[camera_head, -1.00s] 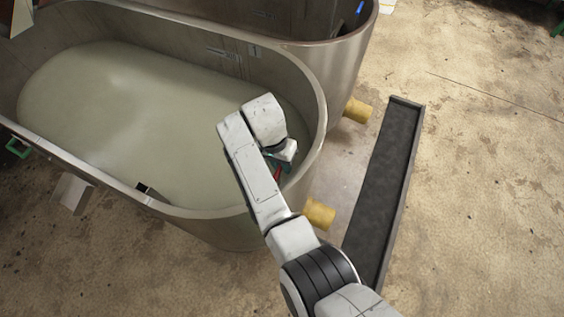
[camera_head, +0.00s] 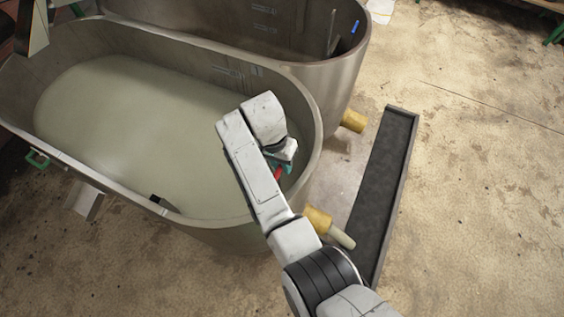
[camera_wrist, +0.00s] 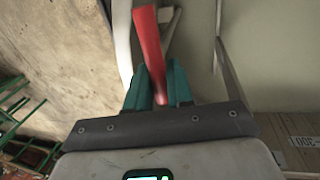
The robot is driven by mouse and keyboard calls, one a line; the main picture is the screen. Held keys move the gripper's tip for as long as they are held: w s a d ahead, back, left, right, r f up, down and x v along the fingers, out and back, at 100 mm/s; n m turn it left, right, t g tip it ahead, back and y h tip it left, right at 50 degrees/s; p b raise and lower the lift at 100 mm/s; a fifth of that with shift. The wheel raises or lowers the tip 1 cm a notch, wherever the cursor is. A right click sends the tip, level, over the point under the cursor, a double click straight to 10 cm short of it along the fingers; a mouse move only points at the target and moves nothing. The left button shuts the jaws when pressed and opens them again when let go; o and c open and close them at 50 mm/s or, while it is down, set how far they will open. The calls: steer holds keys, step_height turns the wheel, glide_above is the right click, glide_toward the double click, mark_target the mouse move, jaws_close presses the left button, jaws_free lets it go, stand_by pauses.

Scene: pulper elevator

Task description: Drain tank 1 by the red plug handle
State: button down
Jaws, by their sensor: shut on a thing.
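The near metal tank (camera_head: 215,222) is an open oval tub holding pale, cloudy liquid (camera_head: 130,120). The red plug handle (camera_wrist: 148,45) runs between the teal fingers of my gripper (camera_wrist: 158,88) in the wrist view. My gripper is shut on it. In the head view the red handle (camera_head: 279,173) is a small patch beside the wrist, inside the tank's right end. The plug's lower end is hidden. A pale stream (camera_head: 342,237) comes out of the yellow outlet pipe (camera_head: 318,218) on the tank's right end, toward the dark channel.
A second metal tank (camera_head: 345,80) stands behind, with its own yellow outlet (camera_head: 353,121) and no stream from it. A long dark drain channel (camera_head: 385,170) lies on the floor to the right. The concrete floor (camera_head: 480,200) beyond it is mostly clear.

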steer(key=c, duration=1.2)
jaws_free()
steer(key=shift+o, duration=0.2)
step_height(320, 180, up, 10)
steer(key=a, duration=0.2)
steer(key=shift+w+r+b, duration=0.25)
steer(key=shift+w+b, duration=0.1)
steer(key=s+d+f, duration=0.3)
steer(key=d, duration=0.5)
steer(key=s+d+f+n, duration=0.1)
steer(key=s+d+f, duration=0.2)
steer(key=d, duration=0.4)
steer(key=s+d+f, duration=0.3)
steer(key=d, duration=0.5)
steer(key=s+d+n+t+y, duration=0.1)
steer(key=s+d, duration=0.3)
steer(key=s, duration=0.5)
steer(key=s+d+r+n, duration=0.1)
steer(key=s+d, duration=0.4)
steer(key=s, duration=0.5)
steer(key=shift+s+r+t+y, duration=0.15)
steer(key=shift+r+t+y, duration=0.15)
steer(key=shift+t+y, duration=0.1)
